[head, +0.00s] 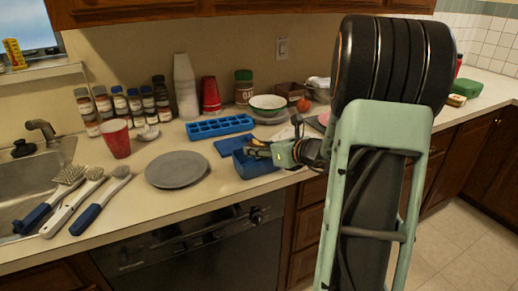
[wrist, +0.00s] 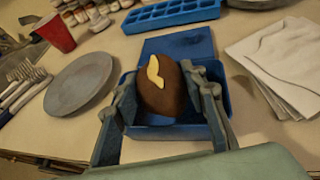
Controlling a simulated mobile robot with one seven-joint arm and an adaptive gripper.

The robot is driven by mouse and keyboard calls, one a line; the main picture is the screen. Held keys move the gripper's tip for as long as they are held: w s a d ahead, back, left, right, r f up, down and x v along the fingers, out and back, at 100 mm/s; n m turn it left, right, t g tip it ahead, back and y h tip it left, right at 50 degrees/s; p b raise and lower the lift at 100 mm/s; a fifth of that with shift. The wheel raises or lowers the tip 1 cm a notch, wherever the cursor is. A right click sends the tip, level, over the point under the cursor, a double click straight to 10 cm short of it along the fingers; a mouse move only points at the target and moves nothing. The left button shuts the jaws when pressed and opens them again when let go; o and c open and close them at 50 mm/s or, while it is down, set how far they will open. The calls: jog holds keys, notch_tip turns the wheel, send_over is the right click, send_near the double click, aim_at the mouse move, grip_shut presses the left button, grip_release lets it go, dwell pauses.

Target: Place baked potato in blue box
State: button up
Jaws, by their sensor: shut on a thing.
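The baked potato (wrist: 172,100), brown with a pale yellow strip on top, is between the two fingers of my gripper (wrist: 160,78) in the wrist view. My gripper is shut on it. The blue box (wrist: 218,98) lies below and behind the potato, with its flat blue lid (wrist: 180,43) open toward the back. In the head view the blue box (head: 250,168) stands near the counter's front edge, and my gripper (head: 262,150) is over it. The potato's underside is hidden, so I cannot tell whether it touches the box floor.
A grey plate (head: 176,169) is left of the box. A blue ice tray (head: 219,126) lies behind it. White napkins (wrist: 278,62) are to the right in the wrist view. A red cup (head: 116,138), brushes (head: 70,200) and the sink (head: 35,180) are farther left.

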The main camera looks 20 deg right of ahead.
jog(key=shift+f, duration=0.1)
jog(key=o, duration=1.3)
jog(key=shift+r+p, duration=0.55)
jog(key=p+v, duration=0.1)
jog(key=v, duration=1.1)
jog(key=shift+r, duration=0.1)
